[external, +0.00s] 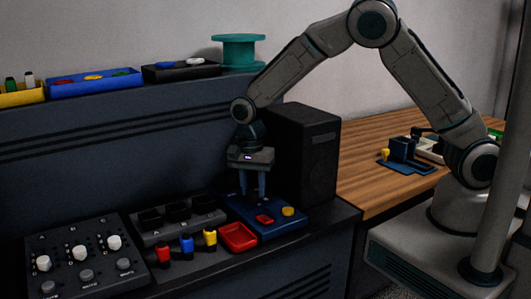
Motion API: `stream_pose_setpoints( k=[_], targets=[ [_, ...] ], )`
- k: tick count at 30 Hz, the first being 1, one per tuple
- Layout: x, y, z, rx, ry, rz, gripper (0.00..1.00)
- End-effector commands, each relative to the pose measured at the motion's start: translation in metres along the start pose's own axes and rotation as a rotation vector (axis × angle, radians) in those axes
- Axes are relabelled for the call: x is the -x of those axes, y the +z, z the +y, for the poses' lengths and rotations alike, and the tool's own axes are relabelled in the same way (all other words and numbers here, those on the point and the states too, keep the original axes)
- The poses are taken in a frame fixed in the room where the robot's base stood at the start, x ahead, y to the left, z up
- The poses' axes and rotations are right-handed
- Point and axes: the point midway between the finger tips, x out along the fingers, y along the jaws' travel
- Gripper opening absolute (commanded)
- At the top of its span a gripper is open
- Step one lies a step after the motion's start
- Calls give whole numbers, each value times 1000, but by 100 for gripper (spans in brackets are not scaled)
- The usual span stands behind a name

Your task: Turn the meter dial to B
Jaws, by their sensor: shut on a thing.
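A blue unit (272,229), which I take to be the meter, lies on the dark bench's front shelf, right of the middle. It bears a red rectangular part and a round yellow knob. My gripper (254,196) points straight down over the back left part of this unit. Its fingers are closed around a small dark part there, apparently the dial, which is mostly hidden between them. The dial's pointer and any letter marks, including B, are too small and dark to read.
A tall black box (304,150) stands close behind and right of my gripper. A red tray (238,237), coloured plugs (187,245) and a black bin block (178,219) lie to the left. A switch panel (85,257) is farther left.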

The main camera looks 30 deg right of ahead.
Motion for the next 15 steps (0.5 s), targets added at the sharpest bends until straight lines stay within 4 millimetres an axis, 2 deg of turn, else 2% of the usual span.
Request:
stream_pose_setpoints(
  k=[6,15],
  targets=[
    [2,0,-1,-120,-4,-4,9],
    [2,0,-1,-198,-4,-9,9]
  ],
)
